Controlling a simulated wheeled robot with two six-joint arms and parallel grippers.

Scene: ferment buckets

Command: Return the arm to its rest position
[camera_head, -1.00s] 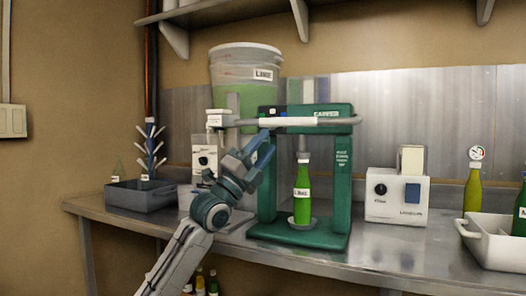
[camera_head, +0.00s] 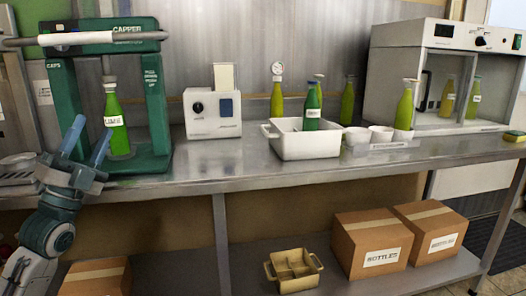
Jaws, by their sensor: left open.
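My left gripper (camera_head: 88,143) is at the lower left of the head view, in front of the green capper (camera_head: 157,115). Its two blue fingers are apart and point up, with nothing between them. A green bottle (camera_head: 117,128) with a white label stands upright inside the capper frame, behind and to the right of the fingers. My right gripper is not in the view.
The steel bench (camera_head: 245,160) holds a white boxy device (camera_head: 212,115), a white tub (camera_head: 290,143) with a green bottle, several other bottles, small cups and a white cabinet (camera_head: 440,75). Cardboard boxes (camera_head: 372,245) and a beige crate (camera_head: 293,272) sit on the lower shelf.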

